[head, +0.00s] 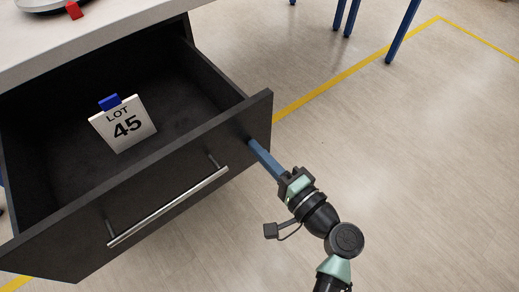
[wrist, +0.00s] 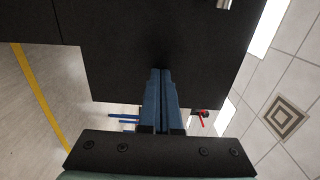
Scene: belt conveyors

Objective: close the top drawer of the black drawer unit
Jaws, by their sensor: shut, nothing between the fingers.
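The top drawer (head: 150,190) of the black drawer unit stands pulled out in the head view, with a long silver handle (head: 170,207) on its front. The handle is mostly out of the wrist view.
A pale worktop (head: 90,40) covers the unit, with a round object and a red piece (head: 74,10) on it. Blue legs (head: 403,32) stand at the back. A yellow floor line (head: 350,72) runs behind. The floor to the right is clear.

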